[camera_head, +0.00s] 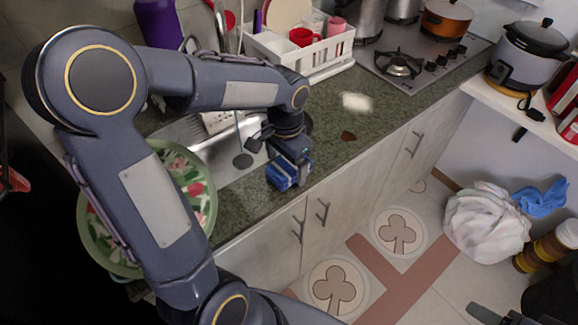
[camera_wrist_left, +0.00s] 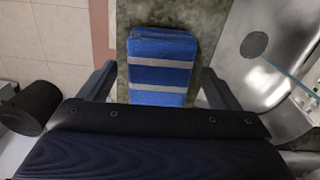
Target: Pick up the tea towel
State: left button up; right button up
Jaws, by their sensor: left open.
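The tea towel (camera_wrist_left: 160,68) is folded, blue with grey stripes. In the left wrist view it lies on the green counter between the two fingers of my left gripper (camera_wrist_left: 158,88), with a gap visible on each side. In the head view the towel (camera_head: 283,178) is at the counter's front edge beside the sink, partly covered by my left gripper (camera_head: 290,160). The gripper is open and above the towel, its fingers pointing down. How high it is above the towel I cannot tell. At the lower right of the head view a dark part of my right arm may show.
A metal sink (camera_head: 222,152) is beside the towel. A green floral bowl (camera_head: 205,190) sits at the left. A white dish rack (camera_head: 325,50) with a red mug (camera_head: 303,37) and a gas hob (camera_head: 402,62) are behind. Counter right of the towel is mostly clear.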

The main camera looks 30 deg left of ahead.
aim_at(287, 167)
pick_arm(q)
jog(key=shift+f, duration=0.65)
jog(key=c, duration=1.1)
jog(key=shift+r, duration=0.15)
jog(key=shift+r+p, duration=0.25)
jog(key=shift+p, duration=0.1)
jog(key=r+p, duration=0.3)
jog(key=shift+s+d+r, duration=0.15)
jog(key=shift+d+r, duration=0.1)
jog(key=shift+r, duration=0.1)
jog(key=s+d+r+p, duration=0.1)
jog(key=s+d+r, duration=0.1)
jog(key=d, duration=0.1)
jog(key=s+d+r+p, duration=0.2)
jog(key=s+d+r, duration=0.1)
jog(key=d, duration=0.1)
jog(key=s+d+r+p, duration=0.2)
jog(key=s+d+r, duration=0.1)
jog(key=shift+s+d+r, duration=0.15)
jog(key=shift+d+r, duration=0.1)
jog(key=shift+d, duration=0.1)
